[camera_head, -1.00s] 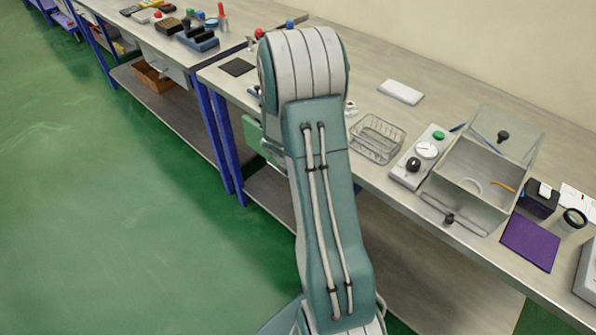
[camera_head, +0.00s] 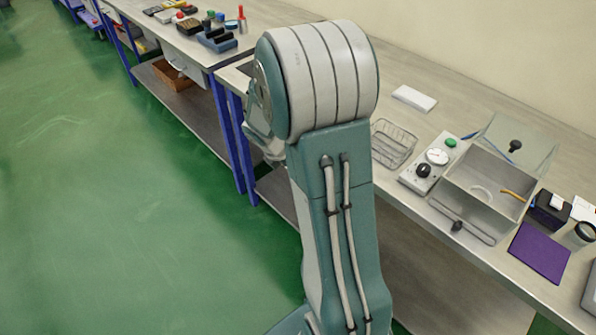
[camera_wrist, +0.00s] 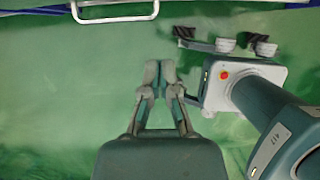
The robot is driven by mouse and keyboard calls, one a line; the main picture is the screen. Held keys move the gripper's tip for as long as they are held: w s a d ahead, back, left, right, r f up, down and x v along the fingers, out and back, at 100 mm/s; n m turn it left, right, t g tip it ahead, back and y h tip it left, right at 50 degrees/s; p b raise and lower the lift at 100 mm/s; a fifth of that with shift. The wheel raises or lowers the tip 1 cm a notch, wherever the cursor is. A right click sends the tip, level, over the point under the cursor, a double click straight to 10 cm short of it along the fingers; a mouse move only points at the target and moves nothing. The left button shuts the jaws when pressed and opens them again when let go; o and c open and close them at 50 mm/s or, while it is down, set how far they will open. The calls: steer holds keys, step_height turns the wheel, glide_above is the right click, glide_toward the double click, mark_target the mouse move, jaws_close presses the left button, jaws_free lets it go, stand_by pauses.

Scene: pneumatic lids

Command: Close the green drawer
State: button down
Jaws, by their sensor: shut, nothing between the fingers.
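The green drawer front is not visible in the head view now; my arm covers the place under the bench where a green panel showed earlier. In the wrist view a pale metal bar handle (camera_wrist: 115,19) shows at the top left edge; I cannot tell for sure which drawer it belongs to. My gripper (camera_wrist: 159,73) is shut and empty, pointing toward the handle's side of the picture but apart from it, with green floor behind the fingers.
Blue bench legs (camera_head: 240,140) stand left of my arm. Green floor (camera_head: 130,210) at left is clear.

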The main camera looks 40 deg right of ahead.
steer(key=s+a+f+n+t+h, duration=0.15)
steer(key=a+f+n+h, duration=0.25)
steer(key=f+n+h, duration=0.4)
steer(key=s+a+f+n+h, duration=0.25)
steer(key=n+h, duration=0.35)
steer(key=n, duration=0.4)
steer(key=w+d, duration=0.2)
steer(key=d, duration=1.1)
steer(key=shift+d+f, duration=0.25)
steer(key=shift+f, duration=0.05)
steer(key=d, duration=0.5)
steer(key=shift+w+r, duration=0.1)
steer(key=shift+w, duration=0.1)
